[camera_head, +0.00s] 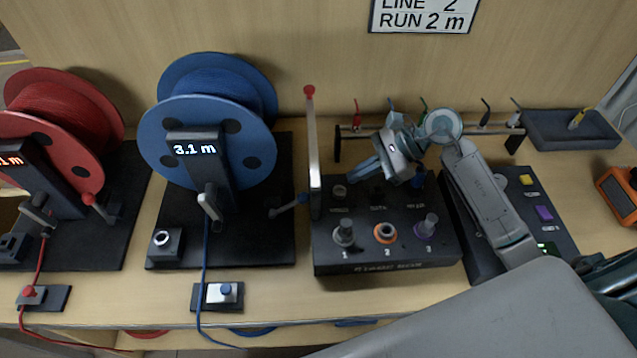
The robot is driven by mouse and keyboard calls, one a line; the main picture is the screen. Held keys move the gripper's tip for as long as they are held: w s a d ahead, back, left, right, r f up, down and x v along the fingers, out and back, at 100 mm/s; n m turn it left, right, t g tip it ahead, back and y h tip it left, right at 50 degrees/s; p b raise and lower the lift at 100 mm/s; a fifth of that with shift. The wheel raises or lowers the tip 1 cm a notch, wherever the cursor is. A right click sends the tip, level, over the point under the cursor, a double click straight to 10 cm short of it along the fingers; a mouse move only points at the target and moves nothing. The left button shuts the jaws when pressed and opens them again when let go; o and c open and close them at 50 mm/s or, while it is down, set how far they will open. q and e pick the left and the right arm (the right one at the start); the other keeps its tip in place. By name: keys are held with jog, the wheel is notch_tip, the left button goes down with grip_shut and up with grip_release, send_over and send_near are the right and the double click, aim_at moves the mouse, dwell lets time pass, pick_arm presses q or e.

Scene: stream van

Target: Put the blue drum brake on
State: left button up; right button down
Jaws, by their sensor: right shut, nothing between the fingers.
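The blue drum (218,105) stands on a black base plate (270,240), with a display reading 3.1 m. A short lever (289,207) sits at its right side, its knob end towards the drum and lower left. Whether it touches the drum I cannot tell. A grey crank handle (209,203) is on the drum's front. My right gripper (364,172) is shut and empty, above the back of the black control box, right of the blue drum and apart from its lever. My left gripper is not in view.
A tall metal post with a red knob (309,91) stands between the blue drum and my right gripper. The control box (385,255) has several connectors. A hook rack (430,129) is behind. The red drum (60,120) is at left. A sign (422,15) reads LINE 2 RUN 2 m.

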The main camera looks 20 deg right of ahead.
aim_at(323, 203)
jog(key=shift+s+r, duration=0.25)
jog(key=shift+s, duration=0.25)
jog(key=shift+w+a+f, duration=0.3)
jog(key=shift+a+f, duration=0.05)
jog(key=p+x, duration=0.2)
jog(key=x, duration=0.1)
jog(key=shift+a, duration=0.15)
jog(key=p+x, duration=0.1)
jog(key=x, duration=0.3)
jog(key=shift+a+f, duration=0.15)
jog(key=shift+f, duration=0.05)
jog(key=shift+w+a+f+p, duration=0.15)
jog(key=shift+a+f+p, duration=0.25)
jog(key=shift+a+f, duration=0.1)
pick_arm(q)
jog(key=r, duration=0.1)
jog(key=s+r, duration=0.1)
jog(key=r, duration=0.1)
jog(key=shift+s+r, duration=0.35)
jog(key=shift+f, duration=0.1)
